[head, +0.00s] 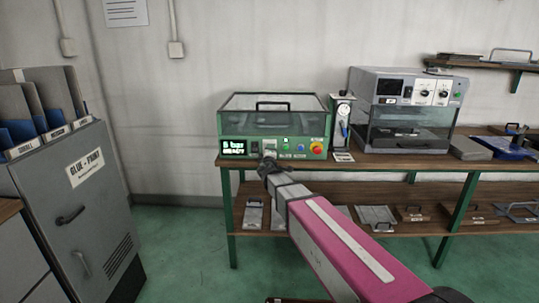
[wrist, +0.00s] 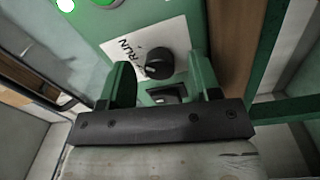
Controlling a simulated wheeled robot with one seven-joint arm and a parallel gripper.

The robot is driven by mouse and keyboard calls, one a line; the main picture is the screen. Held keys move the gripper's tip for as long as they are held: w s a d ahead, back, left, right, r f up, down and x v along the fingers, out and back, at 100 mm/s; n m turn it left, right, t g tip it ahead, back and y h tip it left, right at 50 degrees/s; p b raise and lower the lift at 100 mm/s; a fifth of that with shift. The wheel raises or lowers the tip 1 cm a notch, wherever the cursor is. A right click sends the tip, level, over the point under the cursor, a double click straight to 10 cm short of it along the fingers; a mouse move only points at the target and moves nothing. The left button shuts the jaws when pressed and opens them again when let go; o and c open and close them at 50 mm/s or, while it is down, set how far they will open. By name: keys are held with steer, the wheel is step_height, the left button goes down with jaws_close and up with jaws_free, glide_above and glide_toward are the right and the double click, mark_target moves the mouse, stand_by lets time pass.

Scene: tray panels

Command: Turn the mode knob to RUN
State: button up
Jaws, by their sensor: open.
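The mode knob (wrist: 156,63) is round and black, and sits on a white label plate (wrist: 133,50) with RUN printed to its upper left in the wrist view. I cannot make out a pointer mark on it. My gripper (wrist: 162,74) is open, with one green finger on each side of the knob. A gap shows beside the knob, and I cannot tell whether either finger touches it. In the head view my gripper (head: 269,158) is at the front of the green machine (head: 233,133) and hides the knob there.
The machine has a lit display (head: 233,147) and a red-and-yellow button (head: 316,147). A dark square switch (wrist: 168,93) is just below the knob. A grey oven (head: 405,100) stands right on the bench (head: 375,166). A grey cabinet (head: 90,215) stands left, with open green floor between.

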steer(key=s, duration=1)
steer(key=shift+s+d+f, duration=0.2)
steer(key=shift+s, duration=0.05)
steer(key=s+d+f+m+g+h, duration=0.35)
steer(key=d+f+m, duration=0.25)
steer(key=d, duration=0.5)
steer(key=s+d+f+m+g+h, duration=0.2)
steer(key=d+f+m+g+h, duration=0.35)
steer(key=d, duration=0.65)
steer(key=s+d+f+m+g+y, duration=0.3)
steer(key=s+f+m+g+y, duration=0.2)
steer(key=s, duration=1.1)
step_height(320, 180, down, 7)
steer(key=g+y, duration=0.3)
steer(key=g, duration=0.1)
